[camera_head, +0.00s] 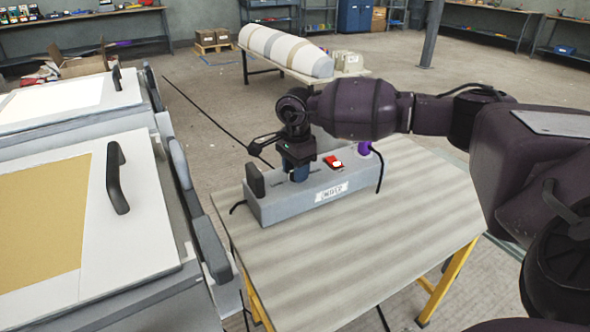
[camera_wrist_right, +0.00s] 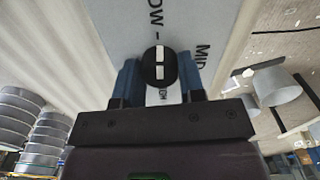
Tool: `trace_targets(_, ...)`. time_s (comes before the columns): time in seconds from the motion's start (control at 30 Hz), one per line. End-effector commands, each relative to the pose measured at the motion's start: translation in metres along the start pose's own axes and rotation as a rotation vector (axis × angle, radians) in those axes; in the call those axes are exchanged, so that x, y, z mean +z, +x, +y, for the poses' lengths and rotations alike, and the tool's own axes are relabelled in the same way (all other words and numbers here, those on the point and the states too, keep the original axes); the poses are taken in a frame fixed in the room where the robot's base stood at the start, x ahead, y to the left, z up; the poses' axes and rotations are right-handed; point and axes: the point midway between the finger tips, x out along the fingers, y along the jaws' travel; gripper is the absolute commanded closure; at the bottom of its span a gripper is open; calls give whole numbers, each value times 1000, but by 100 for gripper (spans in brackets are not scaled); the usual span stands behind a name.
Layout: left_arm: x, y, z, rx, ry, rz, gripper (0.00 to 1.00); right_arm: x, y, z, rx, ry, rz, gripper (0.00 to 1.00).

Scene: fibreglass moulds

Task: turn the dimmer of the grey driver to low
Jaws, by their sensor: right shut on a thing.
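The grey driver (camera_head: 300,204) is a box with a white label on its front, standing on the table. Its dimmer is a black round knob (camera_wrist_right: 158,66) with white marks in the right wrist view. The marks line up along the picture's vertical. Printed letters ending "OW -" show above the knob and "MID" to its right; other lettering below is partly hidden. My right gripper (camera_head: 299,172) is over the driver's top, and its blue fingers (camera_wrist_right: 160,82) are shut on the knob from both sides. In the head view the gripper hides the knob. My left gripper is out of view.
A red switch (camera_head: 333,162) and a purple part (camera_head: 364,148) are right of the gripper on the driver. A black end piece (camera_head: 255,180) stands at its left. The table (camera_head: 385,220) is clear in front. White-topped units with black handles (camera_head: 117,178) stand left.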

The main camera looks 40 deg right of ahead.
Motion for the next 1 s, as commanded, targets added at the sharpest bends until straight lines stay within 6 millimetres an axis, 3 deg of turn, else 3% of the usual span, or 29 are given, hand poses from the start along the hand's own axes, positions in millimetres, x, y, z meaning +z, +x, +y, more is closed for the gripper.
trace_targets(0.7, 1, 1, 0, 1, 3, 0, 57, 0, 1, 0, 1, -72, 0, 87)
trace_targets(0.73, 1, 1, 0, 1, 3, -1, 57, 0, 1, 0, 1, -72, 0, 59)
trace_targets(0.87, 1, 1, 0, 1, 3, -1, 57, 0, 1, 0, 1, -71, 0, 39)
trace_targets(1.0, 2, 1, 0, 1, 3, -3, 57, 0, 0, 0, 1, -71, 0, 38)
